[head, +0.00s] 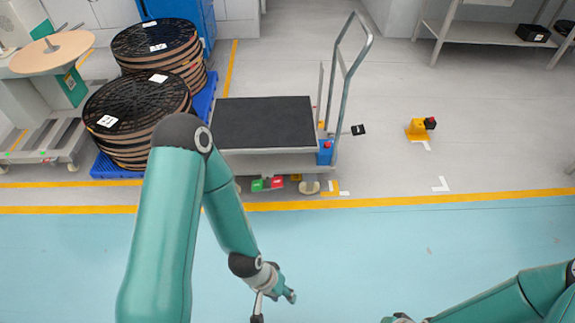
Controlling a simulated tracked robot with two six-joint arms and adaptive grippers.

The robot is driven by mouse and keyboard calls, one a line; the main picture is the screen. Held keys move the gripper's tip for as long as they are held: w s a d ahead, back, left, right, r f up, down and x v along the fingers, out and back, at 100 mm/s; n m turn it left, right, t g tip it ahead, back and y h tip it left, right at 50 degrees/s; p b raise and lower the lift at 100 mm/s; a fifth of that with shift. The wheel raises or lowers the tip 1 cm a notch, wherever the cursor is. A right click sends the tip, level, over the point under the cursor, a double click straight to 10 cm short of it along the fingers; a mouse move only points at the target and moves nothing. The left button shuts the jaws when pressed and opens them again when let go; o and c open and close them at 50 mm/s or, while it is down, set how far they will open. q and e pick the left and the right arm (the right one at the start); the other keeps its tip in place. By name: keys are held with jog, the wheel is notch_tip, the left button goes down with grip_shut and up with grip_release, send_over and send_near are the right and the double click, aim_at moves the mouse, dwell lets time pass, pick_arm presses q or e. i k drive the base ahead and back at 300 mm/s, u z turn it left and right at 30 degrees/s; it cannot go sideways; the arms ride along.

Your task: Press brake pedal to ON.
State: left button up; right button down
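A platform cart (263,122) with a black deck and a tall grey handle (355,70) stands on the grey floor, mid-view. Low at its front edge sit a green pedal (257,185) and a red pedal (277,183), side by side. They are small, and I cannot tell which is pressed. My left gripper (258,308) hangs over the blue floor, below and apart from the pedals. Its fingers are partly cut by the bottom edge, so its opening is unclear. My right arm reaches in at bottom right; its gripper is outside the picture.
Stacked black reels (136,115) stand on a blue pallet (112,169) left of the cart. A yellow block with a black-red top (419,128) stands on the floor to the right. A shelf (485,33) is at the back right. The front blue floor is clear.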

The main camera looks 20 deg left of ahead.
aim_at(275, 182)
jog(key=u, duration=0.45)
jog(key=i, duration=1.1)
jog(key=u, duration=0.85)
jog(key=k, duration=0.85)
jog(key=u, duration=0.15)
jog(key=i, duration=0.95)
jog(key=z, duration=0.05)
